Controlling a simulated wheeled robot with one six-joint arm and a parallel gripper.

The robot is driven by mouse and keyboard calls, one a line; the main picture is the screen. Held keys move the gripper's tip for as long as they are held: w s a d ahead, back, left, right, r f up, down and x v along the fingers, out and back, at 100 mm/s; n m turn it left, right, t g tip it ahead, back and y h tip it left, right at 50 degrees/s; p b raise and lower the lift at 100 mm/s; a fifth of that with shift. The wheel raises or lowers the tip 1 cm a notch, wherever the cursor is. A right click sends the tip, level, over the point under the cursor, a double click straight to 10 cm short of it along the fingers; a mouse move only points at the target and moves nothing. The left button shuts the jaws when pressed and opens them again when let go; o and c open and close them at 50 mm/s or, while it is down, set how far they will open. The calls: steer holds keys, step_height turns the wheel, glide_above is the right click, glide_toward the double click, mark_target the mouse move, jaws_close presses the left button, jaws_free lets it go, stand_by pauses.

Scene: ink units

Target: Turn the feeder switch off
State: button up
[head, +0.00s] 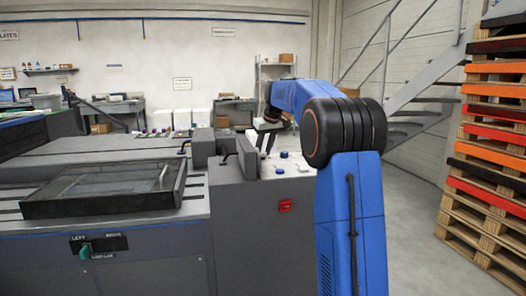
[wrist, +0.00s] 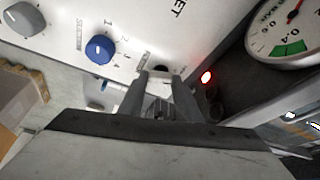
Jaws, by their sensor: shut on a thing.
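My gripper (wrist: 160,80) is at the control panel (wrist: 130,25), its two fingers closed in on a small dark part beside a mostly hidden printed label. I take this part to be the feeder switch (wrist: 160,69); only a bit of it shows between the fingertips, and its setting cannot be read. A red lamp (wrist: 207,77) glows just right of the fingers. In the head view my gripper (head: 266,148) reaches down to the panel top of the grey machine (head: 245,225), and the switch is hidden there.
A blue suction knob (wrist: 99,49) and a grey knob (wrist: 24,18) lie left of the fingers. A pressure gauge (wrist: 290,28) is at right. A red switch (head: 285,205) is on the machine's front. Stacked pallets (head: 490,150) stand at far right, with clear floor before them.

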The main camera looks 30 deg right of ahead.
steer(key=shift+d+n+y, duration=0.1)
steer(key=shift+n+y, duration=0.4)
steer(key=shift+n, duration=0.6)
steer(key=o, duration=0.8)
steer(key=shift+r, duration=0.15)
steer(key=shift+v, duration=8.55)
steer(key=shift+w+r, duration=0.1)
steer(key=shift+w, duration=0.05)
